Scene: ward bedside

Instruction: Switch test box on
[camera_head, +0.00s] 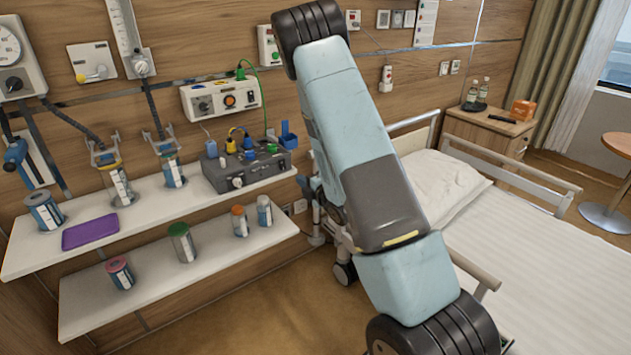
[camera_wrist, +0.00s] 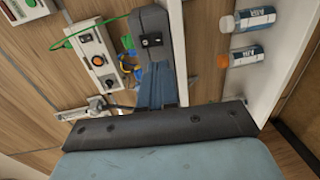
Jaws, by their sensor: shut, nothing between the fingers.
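The likely test box (camera_head: 245,168) is a dark grey case on the upper wall shelf, with knobs and coloured plugs on its front and top. In the wrist view its grey end (camera_wrist: 148,22) faces me and carries a small black switch (camera_wrist: 152,40). I cannot read the switch position. My gripper (camera_wrist: 157,66) shows as blue fingers close together, empty, pointing at that end just below the switch. I cannot tell whether the tips touch the case.
A white wall unit (camera_head: 222,98) with an orange knob and green cable is above the box. Jars and a purple tray (camera_head: 90,232) stand on the upper shelf (camera_head: 30,256); several jars stand on the lower shelf (camera_head: 85,316). The bed (camera_head: 540,265) is at the right.

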